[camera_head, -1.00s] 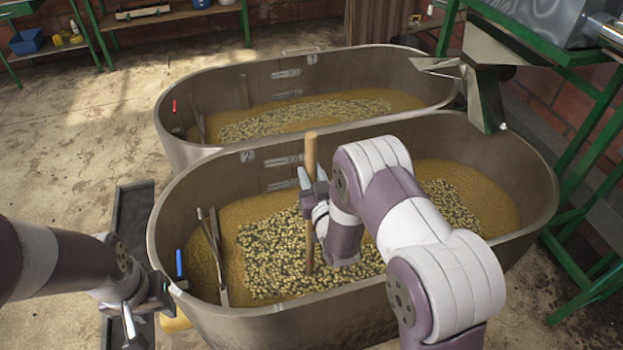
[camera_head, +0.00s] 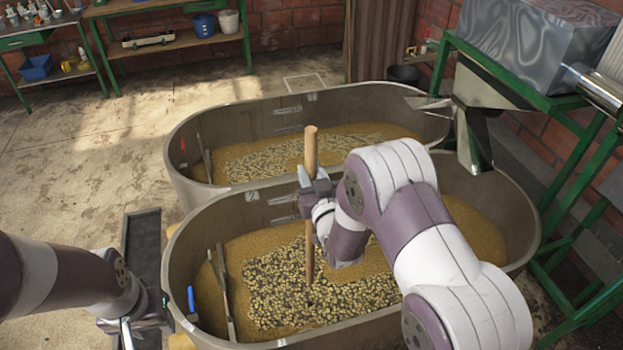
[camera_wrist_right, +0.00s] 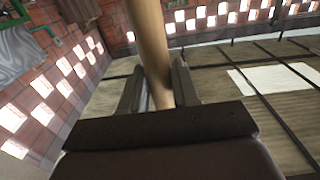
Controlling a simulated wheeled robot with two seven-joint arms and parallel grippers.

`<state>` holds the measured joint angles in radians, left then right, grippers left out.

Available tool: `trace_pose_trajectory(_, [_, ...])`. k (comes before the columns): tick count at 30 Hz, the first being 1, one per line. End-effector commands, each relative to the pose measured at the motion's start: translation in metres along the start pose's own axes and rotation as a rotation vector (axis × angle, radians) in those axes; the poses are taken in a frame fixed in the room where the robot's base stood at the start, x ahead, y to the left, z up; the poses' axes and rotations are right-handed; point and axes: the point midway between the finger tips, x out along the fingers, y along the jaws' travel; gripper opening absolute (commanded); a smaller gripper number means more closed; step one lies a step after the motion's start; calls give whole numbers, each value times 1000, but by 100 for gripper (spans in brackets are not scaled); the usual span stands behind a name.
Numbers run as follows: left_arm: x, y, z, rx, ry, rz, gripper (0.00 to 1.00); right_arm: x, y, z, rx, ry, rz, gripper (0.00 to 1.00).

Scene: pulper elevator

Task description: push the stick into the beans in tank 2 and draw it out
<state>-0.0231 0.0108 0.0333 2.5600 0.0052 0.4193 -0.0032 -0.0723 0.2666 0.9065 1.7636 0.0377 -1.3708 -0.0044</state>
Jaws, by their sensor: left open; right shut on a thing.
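The wooden stick (camera_head: 310,150) stands nearly upright over tank 2 (camera_head: 190,243), the nearer oval metal tank marked with a 2. My right gripper (camera_head: 314,190) is shut on the stick; the right wrist view shows the stick (camera_wrist_right: 150,45) between the two fingers (camera_wrist_right: 158,88). The stick's lower end meets the beans (camera_head: 275,290) or stands just over them; I cannot tell how deep it is. The beans lie in yellowish liquid. My left gripper (camera_head: 140,322) is open and empty outside the tank at the lower left.
The farther tank (camera_head: 235,115) stands behind tank 2 with similar beans. A paddle (camera_head: 222,290) leans inside tank 2 at the left, near a blue-handled item (camera_head: 191,300) at the rim. A metal chute (camera_head: 476,130) and green frame (camera_head: 590,180) stand at the right.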

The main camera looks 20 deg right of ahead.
Motion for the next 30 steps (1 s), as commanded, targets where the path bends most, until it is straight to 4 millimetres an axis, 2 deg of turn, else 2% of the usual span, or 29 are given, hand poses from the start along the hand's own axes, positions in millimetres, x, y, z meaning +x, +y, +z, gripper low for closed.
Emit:
trace_pose_trajectory(1, [-14,0,-2,0,0,0,43,0,0,-18,0,3,0,0])
trace_pose_trajectory(15, [-70,0,-8,0,0,0,43,1,0,-104,0,3,0,0])
trace_pose_trajectory(20, [-75,0,-9,0,0,0,43,1,0,-113,0,1,0,0])
trace_pose_trajectory(30, [-74,0,-9,0,0,0,43,1,0,-112,0,2,0,0])
